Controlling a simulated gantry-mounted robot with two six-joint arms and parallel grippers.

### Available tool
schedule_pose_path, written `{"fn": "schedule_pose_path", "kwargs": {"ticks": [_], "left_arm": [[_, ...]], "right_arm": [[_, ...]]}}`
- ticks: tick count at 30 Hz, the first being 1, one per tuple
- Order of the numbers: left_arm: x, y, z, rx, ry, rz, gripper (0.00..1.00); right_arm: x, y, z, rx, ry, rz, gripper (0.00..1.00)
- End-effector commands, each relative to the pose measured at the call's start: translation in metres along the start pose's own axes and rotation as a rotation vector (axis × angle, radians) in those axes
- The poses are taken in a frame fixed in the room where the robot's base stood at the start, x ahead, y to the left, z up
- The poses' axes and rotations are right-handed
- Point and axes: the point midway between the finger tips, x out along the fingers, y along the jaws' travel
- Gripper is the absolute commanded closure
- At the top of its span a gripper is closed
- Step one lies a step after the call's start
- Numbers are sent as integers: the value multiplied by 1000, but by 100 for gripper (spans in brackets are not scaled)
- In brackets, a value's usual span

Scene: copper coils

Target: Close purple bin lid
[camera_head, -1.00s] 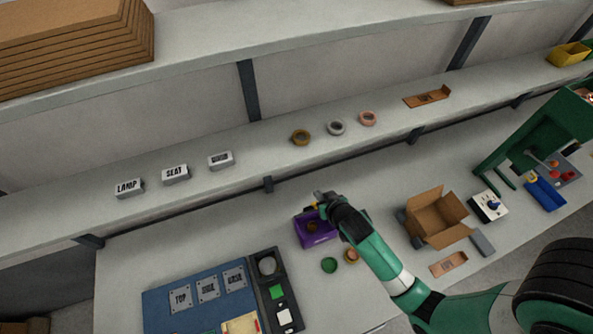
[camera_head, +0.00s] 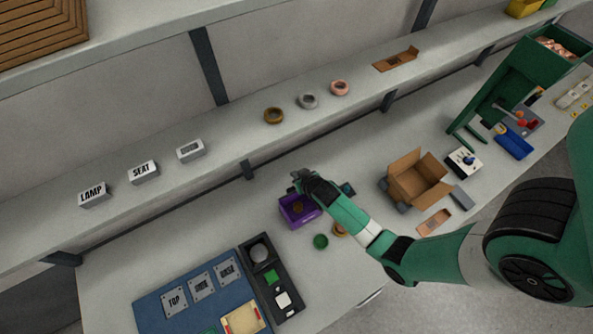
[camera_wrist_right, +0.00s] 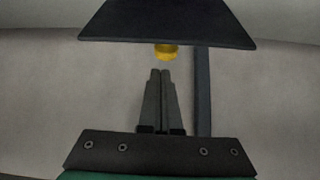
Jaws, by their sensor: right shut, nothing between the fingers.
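The purple bin (camera_head: 303,220) stands on the workbench, with a brownish ring inside. Its top is open in the head view, and my right arm covers part of it. My right gripper (camera_head: 298,180) is above the bin's back edge. In the right wrist view its two fingers (camera_wrist_right: 161,73) are together and empty. Just past their tips is a yellow knob (camera_wrist_right: 166,52) under a dark flat panel (camera_wrist_right: 167,22); I cannot tell for sure whether this is the lid. Contact with the fingertips is not visible. My left gripper is not in view.
A green round piece (camera_head: 320,241) lies in front of the bin. An open cardboard box (camera_head: 415,183) stands to the right. The shelf (camera_head: 235,140) with several rings and labelled blocks runs behind. A blue board (camera_head: 180,302) lies at the front left.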

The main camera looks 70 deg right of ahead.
Motion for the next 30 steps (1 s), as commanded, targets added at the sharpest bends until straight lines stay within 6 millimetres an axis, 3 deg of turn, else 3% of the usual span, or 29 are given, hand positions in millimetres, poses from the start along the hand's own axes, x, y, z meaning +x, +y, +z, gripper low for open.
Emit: {"fn": "schedule_pose_path", "kwargs": {"ticks": [6, 30], "left_arm": [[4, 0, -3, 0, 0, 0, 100], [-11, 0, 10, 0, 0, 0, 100]], "right_arm": [[-6, -1, 14, 0, 3, -1, 100], [-4, 0, 17, 1, 70, -3, 100]]}}
